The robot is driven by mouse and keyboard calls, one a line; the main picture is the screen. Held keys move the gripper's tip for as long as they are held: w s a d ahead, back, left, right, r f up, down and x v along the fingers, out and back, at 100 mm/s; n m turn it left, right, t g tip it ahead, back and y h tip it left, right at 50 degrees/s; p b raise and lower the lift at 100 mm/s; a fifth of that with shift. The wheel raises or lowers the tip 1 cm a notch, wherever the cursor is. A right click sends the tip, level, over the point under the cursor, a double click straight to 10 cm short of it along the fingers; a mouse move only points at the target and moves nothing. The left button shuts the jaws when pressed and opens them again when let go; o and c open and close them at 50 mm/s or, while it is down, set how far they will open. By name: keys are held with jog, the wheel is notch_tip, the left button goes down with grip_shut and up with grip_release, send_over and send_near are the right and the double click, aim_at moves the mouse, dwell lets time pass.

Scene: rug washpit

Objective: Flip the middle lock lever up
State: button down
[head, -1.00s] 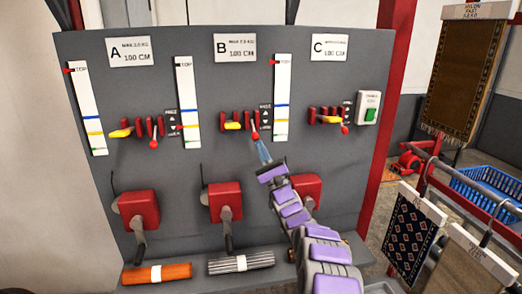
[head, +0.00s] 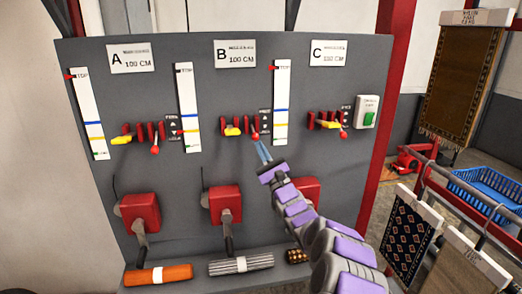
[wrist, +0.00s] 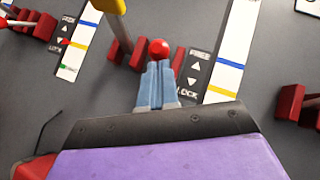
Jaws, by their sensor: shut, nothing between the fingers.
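The middle lock lever, under panel B, has a red ball knob (head: 255,135) on a short stem. It stands to the right of a yellow-handled lever (head: 232,132) in the same red bracket. In the wrist view the red knob (wrist: 159,48) shows right at the tips of my gripper (wrist: 158,68). My gripper (head: 264,148) is shut, its blue-grey fingers together and empty, just below the knob. I cannot tell whether the tips touch it. A label with FREE above and LOCK below (wrist: 194,72) is beside the lever.
Similar lever sets stand under A (head: 135,133) and C (head: 326,120). Red crank housings (head: 224,202) project below. A white scale strip (head: 282,100) is right of the lever. Rolled rugs (head: 240,264) lie along the bottom ledge. Hanging rugs (head: 408,236) are at the right.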

notch_tip(320, 180, up, 7)
jog(key=s+m+g+h+p, duration=0.1)
jog(key=m+g+h+p, duration=0.3)
jog(key=p, duration=0.5)
jog(key=shift+d+h, duration=0.25)
jog(key=shift+h, duration=0.85)
jog(key=shift+r, duration=0.1)
